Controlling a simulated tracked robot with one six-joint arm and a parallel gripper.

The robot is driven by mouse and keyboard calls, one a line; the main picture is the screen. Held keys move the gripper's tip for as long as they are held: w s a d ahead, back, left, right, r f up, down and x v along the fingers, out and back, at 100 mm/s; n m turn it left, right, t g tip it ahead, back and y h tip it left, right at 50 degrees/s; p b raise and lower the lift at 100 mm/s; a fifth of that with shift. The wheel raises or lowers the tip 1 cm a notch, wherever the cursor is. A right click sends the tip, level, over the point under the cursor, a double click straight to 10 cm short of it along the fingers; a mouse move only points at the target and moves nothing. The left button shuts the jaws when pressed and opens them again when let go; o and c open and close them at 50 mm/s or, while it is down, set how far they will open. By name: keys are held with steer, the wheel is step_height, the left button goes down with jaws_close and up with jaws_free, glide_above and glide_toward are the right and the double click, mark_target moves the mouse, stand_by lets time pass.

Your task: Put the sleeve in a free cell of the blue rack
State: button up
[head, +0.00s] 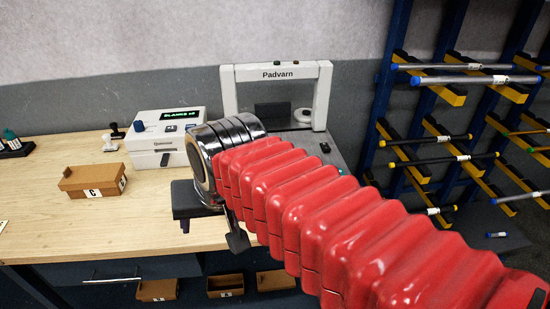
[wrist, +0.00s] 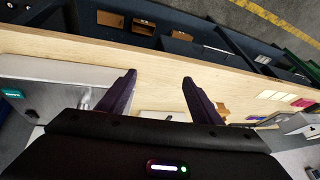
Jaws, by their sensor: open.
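My gripper (wrist: 158,82) shows in the wrist view with its two dark fingers wide apart and nothing held between them. It is over the wooden bench, near its front edge. In the head view my red arm hides part of the gripper; a dark finger shows below the silver wrist. I cannot make out the sleeve in either view. A dark blue rack (head: 372,140) with yellow arms stands at the right of the head view and bears several bars. I see no rack with cells that I can be sure of.
The wooden bench (head: 60,222) carries a brown box (head: 93,181), a white device with a green display (head: 163,134) and a grey frame marked Padvarn (head: 276,73). Several small brown boxes (head: 157,290) sit below the bench front. The bench's front left is mostly clear.

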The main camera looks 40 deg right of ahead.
steer(key=w+d+r+m, duration=0.2)
steer(key=d+m, duration=0.7)
steer(key=d, duration=0.1)
steer(key=w+d+r+m, duration=0.2)
steer(key=w+d+m, duration=0.1)
steer(key=d+m, duration=0.7)
steer(key=w+d+r+m+y, duration=0.1)
steer(key=w+d+r+m, duration=0.1)
steer(key=d+m, duration=0.7)
steer(key=shift+w+d+r+m+g, duration=0.3)
steer(key=shift+w+d+r+m, duration=0.1)
steer(key=shift+w, duration=0.35)
steer(key=shift+x, duration=4.35)
steer(key=shift+s, duration=0.1)
steer(key=shift+x, duration=2.65)
steer(key=shift+s, duration=0.2)
